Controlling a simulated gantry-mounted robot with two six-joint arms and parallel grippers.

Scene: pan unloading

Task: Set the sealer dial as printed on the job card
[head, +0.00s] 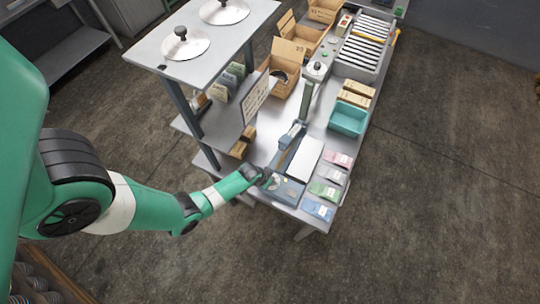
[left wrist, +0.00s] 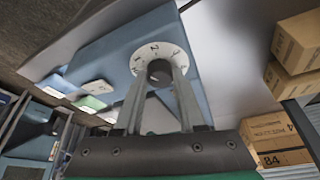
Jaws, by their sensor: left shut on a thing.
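My left gripper (head: 262,177) reaches the near end of the blue sealer (head: 289,192) on the bench. In the left wrist view, the sealer's blue body (left wrist: 105,50) carries a round white dial plate (left wrist: 142,52) with dark figures around its rim. My left gripper's two fingers (left wrist: 160,82) are shut on the dark dial knob (left wrist: 160,71) at the plate's middle. The figures are too tilted and small to read surely. A pale upright card with lines of print (head: 256,97) stands by the shelf; its print cannot be read, and I cannot tell if it is the job card. My right gripper is out of view.
A grey shelf (head: 200,60) with round lids stands left of the sealer. Small coloured packets (head: 325,192) lie along the bench's near right side. A teal bin (head: 348,119), cardboard boxes (head: 281,66) and a roller tray (head: 365,45) stand farther back.

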